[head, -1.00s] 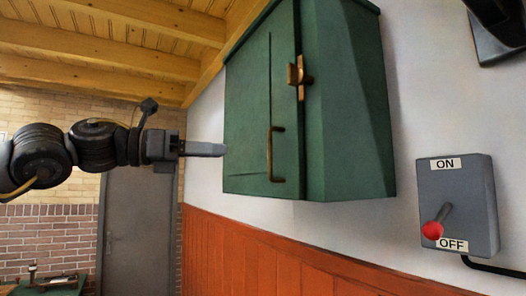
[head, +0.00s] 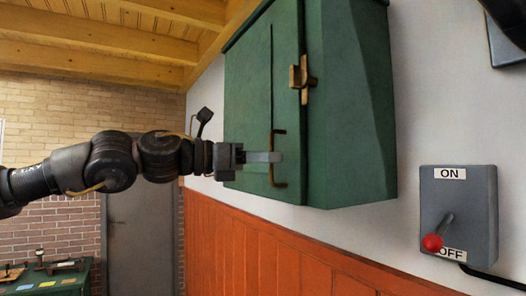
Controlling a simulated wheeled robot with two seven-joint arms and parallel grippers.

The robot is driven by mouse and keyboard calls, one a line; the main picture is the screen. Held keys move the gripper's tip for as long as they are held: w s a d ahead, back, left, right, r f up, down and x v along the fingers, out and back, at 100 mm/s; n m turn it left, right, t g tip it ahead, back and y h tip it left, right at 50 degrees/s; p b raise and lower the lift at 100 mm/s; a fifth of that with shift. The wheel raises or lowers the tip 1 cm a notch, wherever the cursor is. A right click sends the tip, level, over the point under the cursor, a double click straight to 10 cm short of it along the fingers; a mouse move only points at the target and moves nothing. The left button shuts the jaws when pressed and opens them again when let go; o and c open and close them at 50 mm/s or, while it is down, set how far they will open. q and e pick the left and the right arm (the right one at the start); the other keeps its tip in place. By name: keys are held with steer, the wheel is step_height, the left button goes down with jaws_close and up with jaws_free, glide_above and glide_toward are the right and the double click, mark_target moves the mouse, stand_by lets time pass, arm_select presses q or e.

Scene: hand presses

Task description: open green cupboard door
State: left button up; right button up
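The green cupboard (head: 345,110) hangs on the white wall, and its door (head: 250,90) is closed. A brass latch (head: 301,77) sits at the door's right edge. A brass bar handle (head: 275,178) stands upright low on the door. My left gripper (head: 278,157) is in front of the door with its fingertips at the handle, seen side-on. The fingers overlap the handle in the picture; I cannot tell whether they touch it or are open. My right gripper is not in view.
A grey switch box (head: 458,215) with a red-knobbed lever is on the wall at right. Orange wood panelling (head: 260,250) runs below. A grey door (head: 140,235) and a green bench (head: 50,282) with tools stand at the back left.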

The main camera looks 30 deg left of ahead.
arm_select(q)
steer(key=shift+c, duration=0.4)
jaws_close()
